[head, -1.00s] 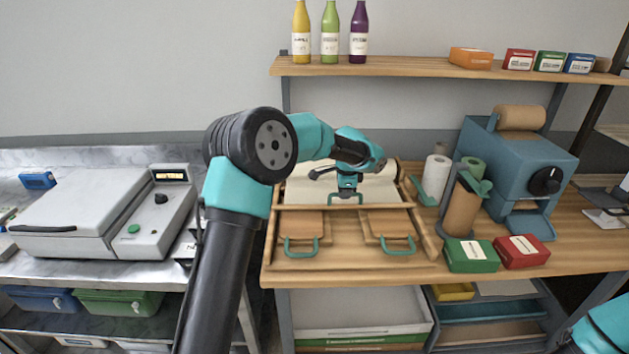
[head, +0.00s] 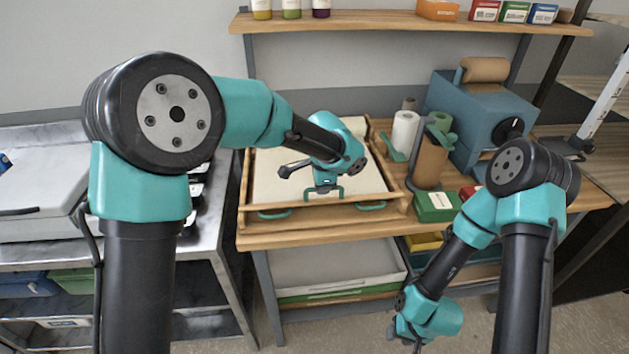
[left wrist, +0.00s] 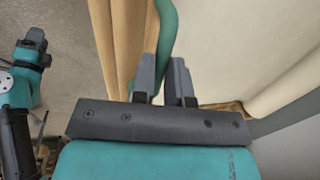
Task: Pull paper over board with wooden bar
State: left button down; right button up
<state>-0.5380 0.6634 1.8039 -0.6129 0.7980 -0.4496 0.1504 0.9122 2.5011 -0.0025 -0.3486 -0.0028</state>
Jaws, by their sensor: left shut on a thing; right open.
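The cream paper (head: 271,178) lies spread over the board on the wooden table, reaching close to its front edge. The wooden bar (head: 255,207) lies crosswise at the paper's front end. My left gripper (head: 325,193) is shut on the bar's teal handle; the left wrist view shows the handle (left wrist: 168,35) between the fingers (left wrist: 163,82), with the wooden bar (left wrist: 125,40) to its left and the paper (left wrist: 230,40) to its right. Two teal handles (head: 371,206) show just in front of the bar. My right gripper (head: 412,338) is open and empty, low in front of the table.
Right of the board stand a white roll (head: 404,136), a brown roll (head: 429,163), a green box (head: 436,207) and a blue machine (head: 474,108). A metal bench with a grey machine (head: 35,205) is at left. A lower shelf tray (head: 330,267) lies under the table.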

pick_arm(q)
jog(key=c, duration=1.1)
grip_release()
jog(key=s+r, duration=0.1)
jog(key=r, duration=0.4)
jog(key=s+r, duration=0.1)
jog(key=r, duration=0.5)
jog(key=s+r, duration=0.1)
jog(key=r, duration=0.5)
jog(key=shift+s+d, duration=0.15)
jog(key=shift+d, duration=0.1)
jog(key=shift+s, duration=0.1)
